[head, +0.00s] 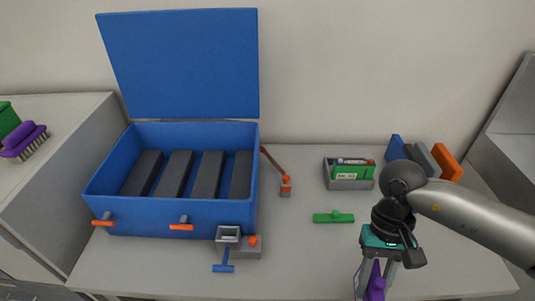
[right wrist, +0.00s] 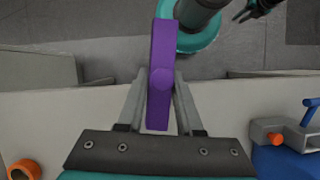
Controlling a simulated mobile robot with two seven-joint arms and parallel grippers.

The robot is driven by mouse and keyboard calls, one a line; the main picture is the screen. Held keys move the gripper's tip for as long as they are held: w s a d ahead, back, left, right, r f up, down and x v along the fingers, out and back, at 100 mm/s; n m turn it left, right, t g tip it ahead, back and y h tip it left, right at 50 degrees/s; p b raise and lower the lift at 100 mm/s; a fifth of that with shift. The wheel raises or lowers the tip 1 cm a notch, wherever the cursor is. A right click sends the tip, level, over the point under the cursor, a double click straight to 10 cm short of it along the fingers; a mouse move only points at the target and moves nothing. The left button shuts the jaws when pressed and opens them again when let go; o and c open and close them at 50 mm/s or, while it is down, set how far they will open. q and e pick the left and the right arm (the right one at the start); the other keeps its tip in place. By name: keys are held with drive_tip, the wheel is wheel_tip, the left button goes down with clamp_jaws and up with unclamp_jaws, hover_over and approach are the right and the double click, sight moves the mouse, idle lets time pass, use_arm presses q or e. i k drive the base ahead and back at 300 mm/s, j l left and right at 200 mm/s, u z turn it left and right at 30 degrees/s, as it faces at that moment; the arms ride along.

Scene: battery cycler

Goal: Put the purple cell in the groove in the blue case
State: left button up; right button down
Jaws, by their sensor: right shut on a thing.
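The blue case (head: 155,219) stands at the left of the table with its lid (head: 185,65) raised. Several dark upright blocks (head: 178,173) with gaps between them show inside it; I cannot tell which gap is the groove. My right gripper (head: 378,274) is at the front right, well right of the case, shut on the purple cell (head: 376,284). A dark claw-like part (right wrist: 252,10) at that view's top right may be my left gripper.
A grey holder with a lever (head: 228,235) stands before the case. A green piece (head: 334,217) lies mid-table. Behind it are a grey box (head: 349,184) and blue, grey and orange plates (head: 446,162). A purple brush (head: 24,141) is at far left.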

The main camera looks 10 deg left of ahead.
sight(156, 189)
drive_tip(key=k+j, duration=0.1)
drive_tip(key=j, duration=1)
drive_tip(key=k+j, duration=0.15)
drive_tip(key=j, duration=0.4)
drive_tip(key=j+z, duration=0.1)
drive_tip(key=j, duration=0.45)
drive_tip(key=k+j, duration=0.15)
drive_tip(key=j, duration=0.4)
